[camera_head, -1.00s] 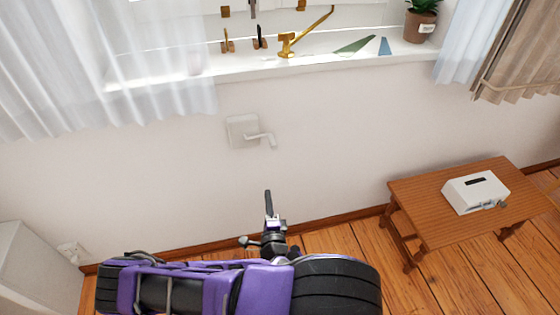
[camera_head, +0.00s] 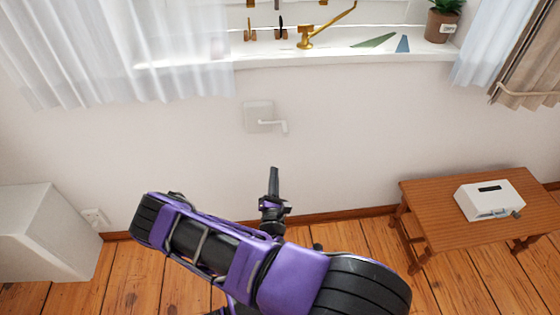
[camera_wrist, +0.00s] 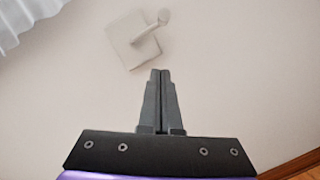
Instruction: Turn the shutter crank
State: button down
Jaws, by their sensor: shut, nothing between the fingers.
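The shutter crank (camera_head: 270,123) is a pale handle on a square wall plate (camera_head: 257,112), below the window sill. Its arm runs right from the plate and ends in a short knob bent downward. In the wrist view the crank (camera_wrist: 150,29) and its plate (camera_wrist: 124,45) are at the top, just beyond my fingertips. My gripper (camera_head: 273,171) is shut and empty, below the crank and apart from it in the head view. In the wrist view my gripper (camera_wrist: 160,72) shows its two fingers pressed together, pointing toward the plate.
A window sill (camera_head: 350,60) with brass pieces and a potted plant (camera_head: 443,22) is above. White curtains (camera_head: 150,50) hang at left. A wooden bench (camera_head: 430,195) with a white box (camera_head: 490,199) stands at right. A white cabinet (camera_head: 45,235) is at lower left. The wall around the crank is bare.

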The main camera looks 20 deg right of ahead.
jog(key=w+d+r, duration=0.5)
jog(key=w, duration=0.2)
jog(key=shift+w+d+r+b, duration=0.15)
jog(key=shift+w+d+b, duration=0.1)
jog(key=shift+d+b, duration=0.15)
